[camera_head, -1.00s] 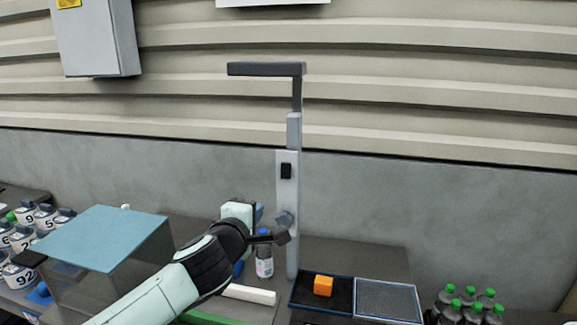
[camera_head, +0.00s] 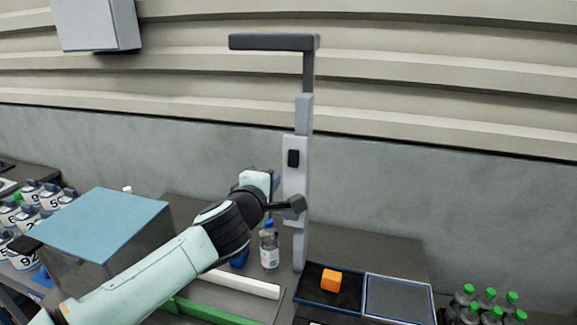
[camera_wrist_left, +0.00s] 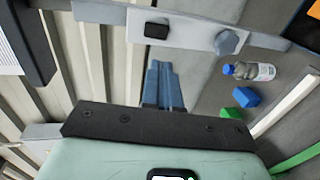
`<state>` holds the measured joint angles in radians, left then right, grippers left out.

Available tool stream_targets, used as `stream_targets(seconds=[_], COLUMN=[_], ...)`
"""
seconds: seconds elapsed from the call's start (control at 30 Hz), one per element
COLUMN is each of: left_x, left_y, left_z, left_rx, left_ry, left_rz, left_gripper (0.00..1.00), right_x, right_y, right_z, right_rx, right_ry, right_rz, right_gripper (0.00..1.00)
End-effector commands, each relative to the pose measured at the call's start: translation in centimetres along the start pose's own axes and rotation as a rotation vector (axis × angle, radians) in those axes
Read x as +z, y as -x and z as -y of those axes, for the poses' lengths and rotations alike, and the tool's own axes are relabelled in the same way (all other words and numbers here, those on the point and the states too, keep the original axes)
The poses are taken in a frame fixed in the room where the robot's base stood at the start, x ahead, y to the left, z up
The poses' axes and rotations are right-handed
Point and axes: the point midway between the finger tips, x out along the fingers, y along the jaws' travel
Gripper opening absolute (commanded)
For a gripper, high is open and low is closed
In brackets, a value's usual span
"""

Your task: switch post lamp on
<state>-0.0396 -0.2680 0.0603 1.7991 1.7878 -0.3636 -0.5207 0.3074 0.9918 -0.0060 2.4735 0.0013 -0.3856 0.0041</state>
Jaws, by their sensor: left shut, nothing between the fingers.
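The post lamp (camera_head: 302,115) stands upright on the bench, with a dark arm-shaped head (camera_head: 270,42) at its top. Its pale plate carries a black switch (camera_head: 293,158), with a grey knob (camera_head: 297,203) lower down. In the left wrist view the switch (camera_wrist_left: 157,28) and the knob (camera_wrist_left: 228,42) both show. My left gripper (camera_head: 276,182) is just left of the plate, a little below the switch's height, and partly hidden by my wrist. In the left wrist view its blue fingers (camera_wrist_left: 163,82) are shut and empty, apart from the switch. My right gripper is not seen.
A bottle with a blue cap (camera_head: 269,246) stands below my wrist. An orange cube (camera_head: 331,280) lies in a dark tray (camera_head: 312,298) beside a grey tray (camera_head: 398,300). Green-capped bottles (camera_head: 487,305) stand at right. A blue-topped box (camera_head: 100,225) is at left.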

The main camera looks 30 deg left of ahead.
Motion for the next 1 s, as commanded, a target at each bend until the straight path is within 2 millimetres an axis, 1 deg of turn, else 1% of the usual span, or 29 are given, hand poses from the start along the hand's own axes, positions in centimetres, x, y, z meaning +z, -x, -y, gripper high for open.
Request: stream_targets(seconds=[0.17, 0.4, 0.6, 0.7, 0.8, 1.0], left_x=[-0.1, -0.1, 0.0, -0.1, -0.1, -0.1], left_y=[-3.2, -8.4, -11.7, -12.6, -13.1, -13.3], left_z=[0.2, 0.1, 0.1, 0.0, 0.0, 0.1], left_rx=[-0.005, -0.003, -0.001, -0.001, -0.001, -0.001], left_ry=[-0.001, 0.000, -0.001, 0.001, 0.001, 0.000], left_rz=[-0.002, -0.002, -0.001, -0.001, -0.002, -0.002], left_gripper=[0.00, 0.00, 0.00, 0.00, 0.00, 0.00], right_x=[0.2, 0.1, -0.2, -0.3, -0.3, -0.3], right_y=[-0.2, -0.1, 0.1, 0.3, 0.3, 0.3], right_z=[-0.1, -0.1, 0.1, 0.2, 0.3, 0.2], right_rx=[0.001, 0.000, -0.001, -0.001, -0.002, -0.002], right_ry=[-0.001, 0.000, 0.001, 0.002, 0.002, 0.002], right_rz=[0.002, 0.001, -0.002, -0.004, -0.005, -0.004], right_gripper=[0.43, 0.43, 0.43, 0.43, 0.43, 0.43])
